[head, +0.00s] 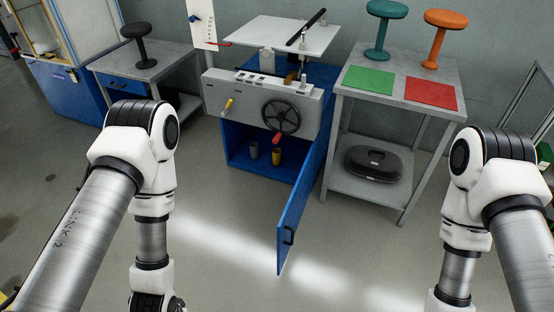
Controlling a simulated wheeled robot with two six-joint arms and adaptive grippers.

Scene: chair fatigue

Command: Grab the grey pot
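A small grey pot (254,150) stands upright on the floor of the open blue cabinet (235,146), below the machine. A yellow pot (277,157) stands just to its right. The cabinet's blue door (292,222) is swung open toward me on the right side. My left arm comes in from the left and my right arm from the right, both well in front of the cabinet.
To the right, a grey table (343,93) carries green and red mats and two stools. Floor in front is clear.

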